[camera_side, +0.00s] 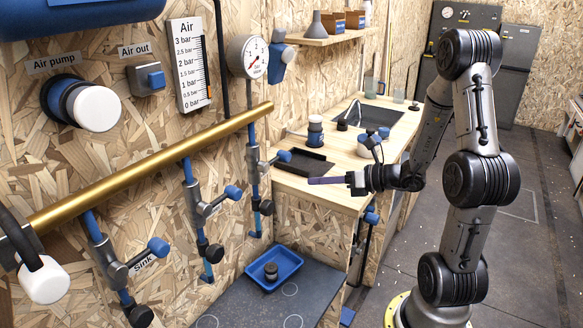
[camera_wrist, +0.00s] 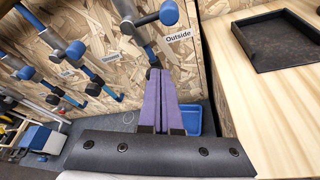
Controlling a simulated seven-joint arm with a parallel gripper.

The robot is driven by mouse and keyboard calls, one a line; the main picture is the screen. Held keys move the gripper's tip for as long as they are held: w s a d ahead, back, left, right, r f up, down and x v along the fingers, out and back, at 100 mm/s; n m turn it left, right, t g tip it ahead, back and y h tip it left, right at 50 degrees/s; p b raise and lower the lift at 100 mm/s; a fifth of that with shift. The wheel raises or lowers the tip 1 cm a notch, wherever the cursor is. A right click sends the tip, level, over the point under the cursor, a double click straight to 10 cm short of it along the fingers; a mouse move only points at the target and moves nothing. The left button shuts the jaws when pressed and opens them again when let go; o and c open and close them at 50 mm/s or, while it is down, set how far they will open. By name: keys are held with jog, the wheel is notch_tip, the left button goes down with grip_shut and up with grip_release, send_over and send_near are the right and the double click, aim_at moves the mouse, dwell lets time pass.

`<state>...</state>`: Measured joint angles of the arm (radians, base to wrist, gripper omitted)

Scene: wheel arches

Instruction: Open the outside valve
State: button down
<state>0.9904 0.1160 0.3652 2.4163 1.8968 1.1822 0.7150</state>
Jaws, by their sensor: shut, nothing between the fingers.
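The outside valve (camera_wrist: 146,22) is at the top of the wrist view, marked by the "Outside" label (camera_wrist: 178,36) on the wall. It has a grey body on a blue pipe and a handle with a blue knob (camera_wrist: 170,13). In the side view it appears to be the valve (camera_side: 256,168) nearest the counter, its blue knob (camera_side: 283,156) pointing right. My gripper (camera_side: 312,181) has purple fingers, shut and empty, pointing left toward the wall. It is right of the valve, apart from it. In the wrist view the fingertips (camera_wrist: 160,70) appear below the valve.
A black tray (camera_side: 303,164) lies on the wooden counter (camera_side: 330,196) near my fingers. Other similar valves (camera_side: 203,208) hang along the brass pipe (camera_side: 160,160), one labelled "Sink". A blue tray (camera_side: 273,270) holding a small dark object sits below. The air between gripper and valve looks free.

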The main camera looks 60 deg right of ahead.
jog(key=d+x, duration=0.2)
jog(key=x, duration=0.8)
jog(key=shift+s+d+r, duration=0.1)
jog(key=shift+d+r, duration=0.1)
jog(key=shift+r, duration=0.65)
jog(key=shift+s+d+r, duration=0.1)
jog(key=shift+d+r, duration=0.1)
jog(key=shift+r, duration=0.7)
